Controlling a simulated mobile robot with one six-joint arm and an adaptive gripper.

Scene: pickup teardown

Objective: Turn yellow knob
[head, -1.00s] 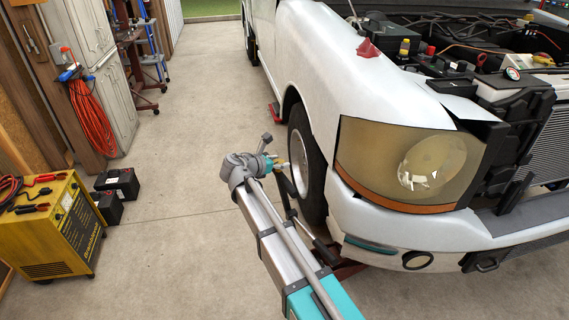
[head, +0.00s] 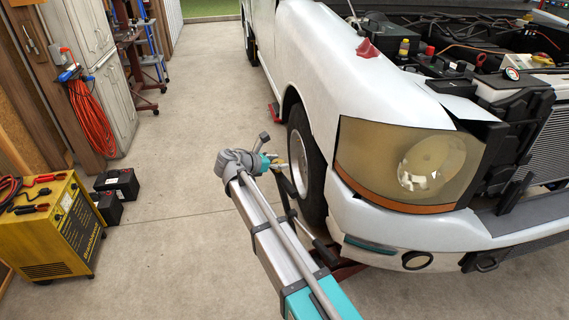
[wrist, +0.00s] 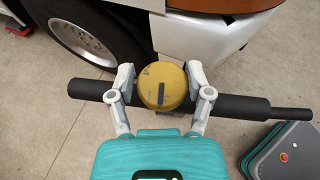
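In the wrist view the round yellow knob (wrist: 163,86), with a dark slot on its face, sits in front of a long black bar (wrist: 240,106). My gripper (wrist: 163,80) has one finger on each side of the knob. The fingers are spread wide, and narrow gaps seem to show between the fingertips and the knob, though contact is hard to judge. In the head view my gripper (head: 274,163) is small and partly hidden by my wrist, beside the front wheel, with a bit of yellow at its tip.
The white pickup (head: 405,229) stands at the right, its front wheel (head: 300,160) close to my gripper. A yellow charger (head: 55,230) and black batteries (head: 118,184) stand at the left. The concrete floor between is clear.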

